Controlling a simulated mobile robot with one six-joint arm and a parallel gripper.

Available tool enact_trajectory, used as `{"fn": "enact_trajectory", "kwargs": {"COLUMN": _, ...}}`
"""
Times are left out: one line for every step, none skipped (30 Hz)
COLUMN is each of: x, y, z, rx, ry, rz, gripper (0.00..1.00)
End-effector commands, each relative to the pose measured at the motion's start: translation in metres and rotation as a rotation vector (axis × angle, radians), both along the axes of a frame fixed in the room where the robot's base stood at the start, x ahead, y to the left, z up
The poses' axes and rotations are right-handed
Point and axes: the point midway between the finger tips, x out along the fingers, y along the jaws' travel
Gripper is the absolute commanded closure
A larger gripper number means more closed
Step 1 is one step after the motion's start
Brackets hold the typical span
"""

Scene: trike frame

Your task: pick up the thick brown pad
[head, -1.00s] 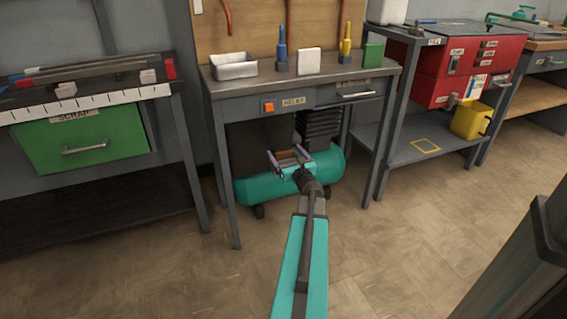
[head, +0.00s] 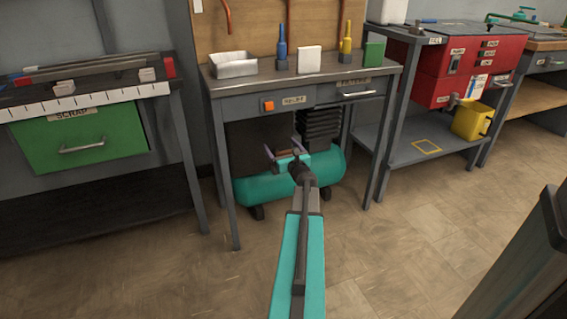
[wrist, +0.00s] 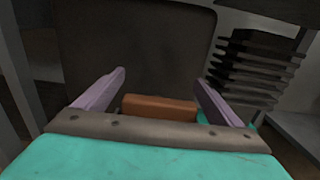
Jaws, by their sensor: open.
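A brown block that looks like the thick brown pad (wrist: 158,107) shows in the wrist view, beyond the gripper's palm bar and between the two fingers. Its lower part is hidden by the bar, and I cannot tell if a finger touches it. My gripper (wrist: 160,78) is open, with a pale purple finger on each side. In the head view my gripper (head: 285,148) is under the grey bench, over the teal tank (head: 262,187). I cannot make out the pad clearly there.
The grey bench (head: 232,108) has its drawers above my gripper and legs on both sides. Dark stacked fins (head: 320,125) stand right of the gripper; they also show in the wrist view (wrist: 255,65). A dark panel (wrist: 135,45) is behind the pad. The floor in front is clear.

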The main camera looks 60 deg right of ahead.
Motion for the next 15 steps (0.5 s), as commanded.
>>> {"fn": "enact_trajectory", "kwargs": {"x": -0.0001, "y": 0.0, "z": 0.0001, "rx": 0.0, "ry": 0.0, "rz": 0.0, "gripper": 0.11}}
{"fn": "enact_trajectory", "kwargs": {"x": -0.0001, "y": 0.0, "z": 0.0001, "rx": 0.0, "ry": 0.0, "rz": 0.0, "gripper": 0.11}}
{"fn": "enact_trajectory", "kwargs": {"x": -0.0001, "y": 0.0, "z": 0.0001, "rx": 0.0, "ry": 0.0, "rz": 0.0, "gripper": 0.11}}
{"fn": "enact_trajectory", "kwargs": {"x": -0.0002, "y": 0.0, "z": 0.0001, "rx": 0.0, "ry": 0.0, "rz": 0.0, "gripper": 0.11}}
{"fn": "enact_trajectory", "kwargs": {"x": -0.0003, "y": 0.0, "z": 0.0001, "rx": 0.0, "ry": 0.0, "rz": 0.0, "gripper": 0.11}}
{"fn": "enact_trajectory", "kwargs": {"x": -0.0003, "y": 0.0, "z": 0.0001, "rx": 0.0, "ry": 0.0, "rz": 0.0, "gripper": 0.11}}
{"fn": "enact_trajectory", "kwargs": {"x": -0.0003, "y": 0.0, "z": 0.0, "rx": 0.0, "ry": 0.0, "rz": 0.0, "gripper": 0.11}}
{"fn": "enact_trajectory", "kwargs": {"x": -0.0003, "y": 0.0, "z": 0.0, "rx": 0.0, "ry": 0.0, "rz": 0.0, "gripper": 0.11}}
{"fn": "enact_trajectory", "kwargs": {"x": -0.0003, "y": 0.0, "z": 0.0, "rx": 0.0, "ry": 0.0, "rz": 0.0, "gripper": 0.14}}
{"fn": "enact_trajectory", "kwargs": {"x": -0.0003, "y": 0.0, "z": 0.0, "rx": 0.0, "ry": 0.0, "rz": 0.0, "gripper": 0.19}}
{"fn": "enact_trajectory", "kwargs": {"x": -0.0003, "y": -0.0001, "z": 0.0, "rx": 0.0, "ry": 0.0, "rz": 0.0, "gripper": 0.24}}
{"fn": "enact_trajectory", "kwargs": {"x": -0.0003, "y": -0.0001, "z": 0.0, "rx": 0.0, "ry": 0.0, "rz": 0.0, "gripper": 0.31}}
{"fn": "enact_trajectory", "kwargs": {"x": -0.0003, "y": -0.0001, "z": 0.0, "rx": 0.0, "ry": 0.0, "rz": 0.0, "gripper": 0.36}}
{"fn": "enact_trajectory", "kwargs": {"x": -0.0003, "y": -0.0001, "z": 0.0, "rx": 0.0, "ry": 0.0, "rz": 0.0, "gripper": 0.41}}
{"fn": "enact_trajectory", "kwargs": {"x": -0.0003, "y": -0.0001, "z": 0.0, "rx": 0.0, "ry": 0.0, "rz": 0.0, "gripper": 0.48}}
